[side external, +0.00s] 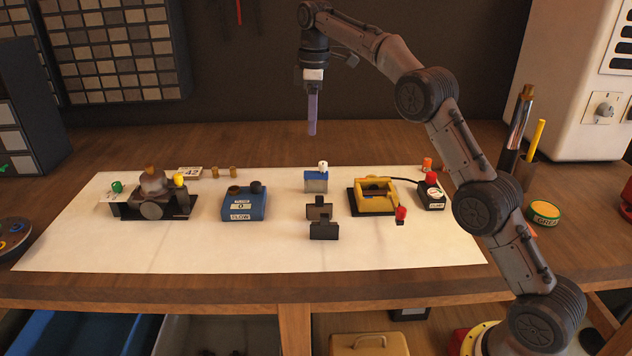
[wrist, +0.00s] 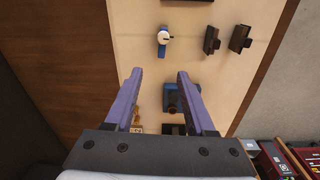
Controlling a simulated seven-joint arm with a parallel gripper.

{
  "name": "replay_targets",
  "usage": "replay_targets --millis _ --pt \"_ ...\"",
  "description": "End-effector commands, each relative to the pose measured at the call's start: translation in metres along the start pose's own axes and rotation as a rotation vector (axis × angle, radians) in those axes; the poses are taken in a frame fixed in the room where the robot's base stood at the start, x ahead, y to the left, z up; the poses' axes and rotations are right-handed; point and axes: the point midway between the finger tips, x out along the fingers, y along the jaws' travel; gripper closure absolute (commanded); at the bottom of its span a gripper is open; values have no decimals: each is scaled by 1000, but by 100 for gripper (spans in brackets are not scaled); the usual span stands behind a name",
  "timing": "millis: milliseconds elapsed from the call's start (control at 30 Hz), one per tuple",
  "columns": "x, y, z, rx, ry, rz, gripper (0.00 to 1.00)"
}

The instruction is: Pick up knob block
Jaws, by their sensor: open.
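The block I take as the knob block (side external: 316,185) is small and blue with a white knob on top. It stands upright near the middle of the pale mat. In the wrist view this block (wrist: 163,50) lies beyond my fingertips, near the top of the picture. My gripper (side external: 312,132) points down with lavender fingers, well above the table and behind the block. In the wrist view my gripper (wrist: 160,74) is open, with nothing between its fingers. The block is not touched.
Two dark blocks (side external: 322,230) stand in front of the blue block. A blue FLOW box (side external: 245,204) is to its left, and a yellow fixture (side external: 378,200) is to its right. A clamp-like device (side external: 152,190) sits further left. The front of the mat (side external: 190,255) is clear.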

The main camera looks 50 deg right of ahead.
Motion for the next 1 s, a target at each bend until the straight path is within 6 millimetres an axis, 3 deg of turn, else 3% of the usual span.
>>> replay_targets --millis 33,367,633,1000 --pt "12 3 0 4 -13 -16 45" --pt "48 4 3 10 -29 -34 45" --pt "93 2 4 10 -28 -33 45" --pt "123 -1 5 9 -28 -33 45"
